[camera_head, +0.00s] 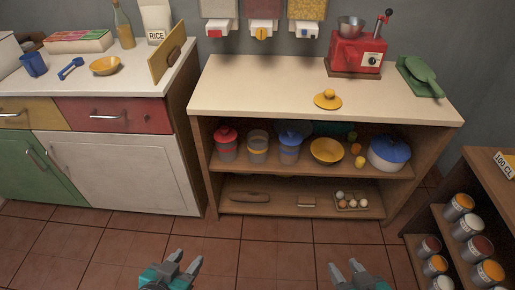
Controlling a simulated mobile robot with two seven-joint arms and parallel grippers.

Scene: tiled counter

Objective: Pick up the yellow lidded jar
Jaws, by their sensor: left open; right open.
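Three jars stand in a row on the upper shelf under the counter. The red-lidded jar (226,145) is at the left and the blue-lidded jar (289,149) at the right. The middle jar (257,147) has a yellow band and no yellow lid that I can make out. A yellow lid-like disc with a knob (327,100) lies on the countertop. My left gripper (188,261) and my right gripper (344,268) are open and empty, low in front of the shelf unit and apart from the jars.
A yellow bowl (326,151) and a blue-lidded white pot (388,154) share the jars' shelf (300,172). The countertop (260,88) overhangs them. A side rack (480,180) with several cans stands at the right. The tiled floor (290,232) in front is clear.

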